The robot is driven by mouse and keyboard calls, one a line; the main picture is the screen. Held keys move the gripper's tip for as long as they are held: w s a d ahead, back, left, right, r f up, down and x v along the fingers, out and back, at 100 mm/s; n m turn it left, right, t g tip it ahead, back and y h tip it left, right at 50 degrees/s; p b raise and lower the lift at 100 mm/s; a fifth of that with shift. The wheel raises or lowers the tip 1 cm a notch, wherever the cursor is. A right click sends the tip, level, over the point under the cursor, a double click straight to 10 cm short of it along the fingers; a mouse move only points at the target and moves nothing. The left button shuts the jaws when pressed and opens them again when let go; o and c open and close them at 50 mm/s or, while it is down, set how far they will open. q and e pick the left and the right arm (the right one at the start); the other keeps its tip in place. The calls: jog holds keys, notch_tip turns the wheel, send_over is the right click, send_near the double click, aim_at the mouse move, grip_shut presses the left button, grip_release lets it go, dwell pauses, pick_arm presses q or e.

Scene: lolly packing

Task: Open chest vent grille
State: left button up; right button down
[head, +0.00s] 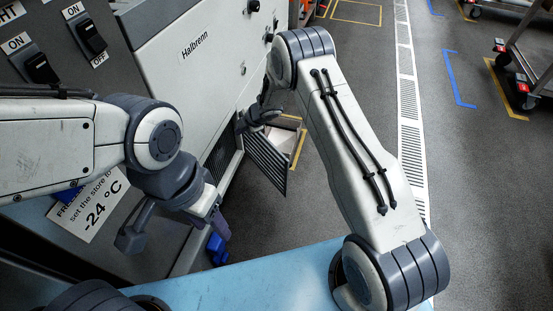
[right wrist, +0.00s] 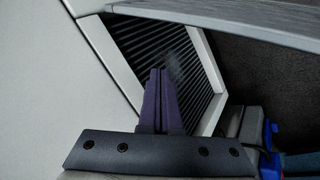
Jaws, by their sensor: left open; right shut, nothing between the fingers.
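The chest (head: 185,55) is a pale cabinet marked "Halbrenn". Its slatted vent grille (head: 268,166) stands swung out from the chest's side. Behind it is a dark, ribbed vent opening (head: 222,157), which also shows with its pale frame in the right wrist view (right wrist: 195,65). There, a grey bar across the top looks like the grille's edge (right wrist: 235,22). My right gripper (right wrist: 157,72) is shut and empty, its purple fingers in front of the opening; in the head view its tips are mostly hidden. My left gripper (head: 219,222) is open and empty, below the opening.
A grey panel with switches (head: 40,68) and a -24 °C sign (head: 95,208) are at the left. A pale box (head: 286,136) lies beyond the grille. Floor at right is clear up to the carts (head: 538,75).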

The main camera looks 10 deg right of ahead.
pick_arm(q)
notch_tip(320, 180, up, 7)
jog(key=p, duration=0.5)
pick_arm(e)
jog(key=s+d+r+g+h, duration=0.2)
jog(key=s+g+h, duration=0.2)
jog(key=s+h, duration=0.9)
pick_arm(q)
jog(key=shift+f+b, duration=2.25)
jog(key=shift+f, duration=0.4)
pick_arm(e)
jog(key=y, duration=0.4)
send_over(281, 173)
jog(key=s+a, duration=0.1)
jog(key=a, duration=0.1)
notch_tip(281, 173, down, 9)
jog(key=shift+f+n, duration=0.2)
jog(key=shift+n, duration=0.1)
